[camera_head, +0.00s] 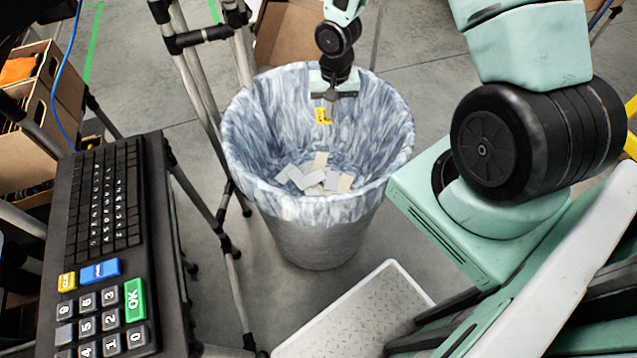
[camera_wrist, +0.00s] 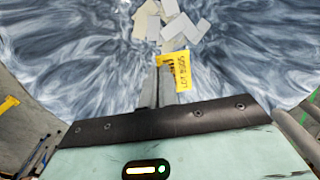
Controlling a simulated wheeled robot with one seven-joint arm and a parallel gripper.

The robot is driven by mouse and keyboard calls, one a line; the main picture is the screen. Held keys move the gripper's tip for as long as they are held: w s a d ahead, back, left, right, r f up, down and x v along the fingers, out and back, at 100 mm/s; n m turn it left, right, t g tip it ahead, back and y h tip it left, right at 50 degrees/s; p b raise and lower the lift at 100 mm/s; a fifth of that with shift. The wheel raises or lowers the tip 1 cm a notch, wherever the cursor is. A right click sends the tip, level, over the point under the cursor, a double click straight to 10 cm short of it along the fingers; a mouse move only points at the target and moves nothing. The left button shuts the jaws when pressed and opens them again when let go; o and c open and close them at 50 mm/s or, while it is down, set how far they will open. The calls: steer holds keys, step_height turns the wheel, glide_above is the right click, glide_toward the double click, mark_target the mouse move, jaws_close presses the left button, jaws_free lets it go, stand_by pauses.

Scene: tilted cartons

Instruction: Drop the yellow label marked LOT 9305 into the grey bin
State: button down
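The yellow label (camera_head: 323,116) hangs at the tips of my gripper (camera_head: 331,95), inside the mouth of the grey bin (camera_head: 318,240). In the wrist view the label (camera_wrist: 182,70) shows dark print, upside down, that seems to read LOT 9305. My gripper (camera_wrist: 167,72) looks shut on one end of the label, its narrow fingers close together. The bin has a blue-grey marbled liner, which fills most of the wrist view (camera_wrist: 80,60). The label is apart from the liner and above the bin's floor.
Several pale slips (camera_head: 318,178) lie at the bottom of the bin. A keypad (camera_head: 105,240) on a stand is at left, with tripod legs (camera_head: 205,100) beside the bin. A cardboard box (camera_head: 287,35) stands behind it. A white-edged step (camera_head: 355,310) is in front.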

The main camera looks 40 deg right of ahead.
steer(key=c, duration=2.1)
jaws_free()
steer(key=o, duration=0.5)
step_height(320, 180, up, 18)
steer(key=p, duration=0.1)
steer(key=shift+s+d+f+p, duration=0.15)
steer(key=shift+d+f+p, duration=0.1)
steer(key=shift+p, duration=0.15)
